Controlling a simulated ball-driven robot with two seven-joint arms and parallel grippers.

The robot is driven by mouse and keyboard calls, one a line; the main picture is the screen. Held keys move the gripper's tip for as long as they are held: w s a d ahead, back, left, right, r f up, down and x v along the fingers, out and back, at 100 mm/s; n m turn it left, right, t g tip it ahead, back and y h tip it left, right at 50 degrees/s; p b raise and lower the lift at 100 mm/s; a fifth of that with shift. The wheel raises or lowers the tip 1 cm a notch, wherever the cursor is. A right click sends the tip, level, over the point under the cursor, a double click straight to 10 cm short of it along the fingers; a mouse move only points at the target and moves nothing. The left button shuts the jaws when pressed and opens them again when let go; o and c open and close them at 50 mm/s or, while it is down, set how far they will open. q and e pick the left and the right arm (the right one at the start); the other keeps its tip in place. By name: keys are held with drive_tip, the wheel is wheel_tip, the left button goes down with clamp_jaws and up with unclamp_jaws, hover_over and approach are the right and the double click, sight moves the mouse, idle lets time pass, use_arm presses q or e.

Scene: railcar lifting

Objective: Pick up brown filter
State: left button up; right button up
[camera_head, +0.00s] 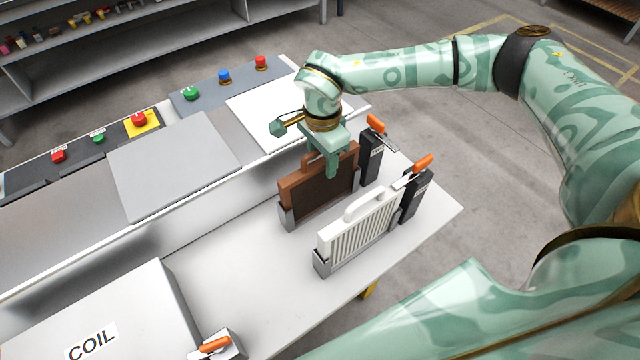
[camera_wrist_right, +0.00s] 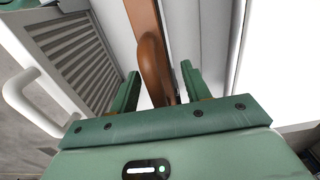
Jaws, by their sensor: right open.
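The brown filter (camera_head: 312,197) stands upright in a grey holder on the white table, with a brown handle on top. My right gripper (camera_head: 332,172) is over the top of the brown filter, pointing down. In the right wrist view, the open fingers of my right gripper (camera_wrist_right: 160,85) are on either side of the brown handle (camera_wrist_right: 152,65), with gaps visible. The gripper hides part of the filter's top in the head view. My left gripper is not in view.
A white filter (camera_head: 358,236) with a white handle stands close in front, in its own holder. Black posts with orange levers (camera_head: 423,163) stand to the right. A raised bench (camera_head: 172,165) with buttons runs behind. A COIL box (camera_head: 120,315) sits at front left.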

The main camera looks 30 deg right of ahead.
drive_tip(key=shift+f, duration=0.8)
drive_tip(key=shift+r, duration=0.1)
clamp_jaws()
drive_tip(key=shift+r, duration=0.1)
